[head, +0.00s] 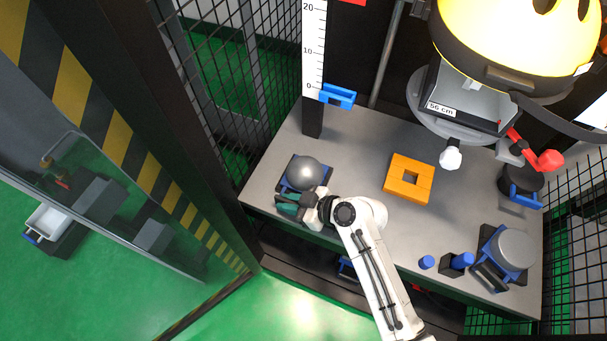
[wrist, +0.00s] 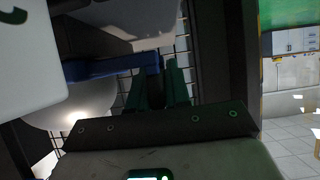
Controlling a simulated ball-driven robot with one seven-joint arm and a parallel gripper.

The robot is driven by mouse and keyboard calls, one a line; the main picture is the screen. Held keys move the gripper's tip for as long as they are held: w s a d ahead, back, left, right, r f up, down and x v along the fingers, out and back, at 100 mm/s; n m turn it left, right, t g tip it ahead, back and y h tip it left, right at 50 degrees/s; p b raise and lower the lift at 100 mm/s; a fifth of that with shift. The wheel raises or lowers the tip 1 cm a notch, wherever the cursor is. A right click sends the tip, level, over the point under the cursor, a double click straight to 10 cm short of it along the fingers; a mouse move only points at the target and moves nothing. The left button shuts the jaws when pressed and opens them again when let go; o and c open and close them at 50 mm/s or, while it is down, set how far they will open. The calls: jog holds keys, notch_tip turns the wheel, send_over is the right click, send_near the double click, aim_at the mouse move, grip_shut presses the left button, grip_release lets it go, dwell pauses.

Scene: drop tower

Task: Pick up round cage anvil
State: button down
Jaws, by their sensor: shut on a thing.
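The round anvil, a grey dome (head: 305,171) on a blue cage frame, stands at the left end of the grey table. My gripper (head: 290,197) is at the near side of this frame, with its teal fingers close together. In the wrist view the fingers (wrist: 163,82) are closed at a blue bar (wrist: 110,68) of the frame. The gripper is shut on this anvil. The exact contact is partly hidden by the dark finger mount. I cannot tell whether the frame is lifted off the table.
A flat-topped grey anvil (head: 513,248) in a blue frame stands at the table's right end. An orange square block (head: 409,178) lies mid-table, below the yellow dome (head: 500,35) of the drop carriage. Small blue cylinders (head: 427,262) stand near the front edge. Mesh fencing flanks the table.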

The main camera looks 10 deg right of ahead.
jog(key=shift+w+r, duration=0.1)
jog(key=shift+r, duration=0.15)
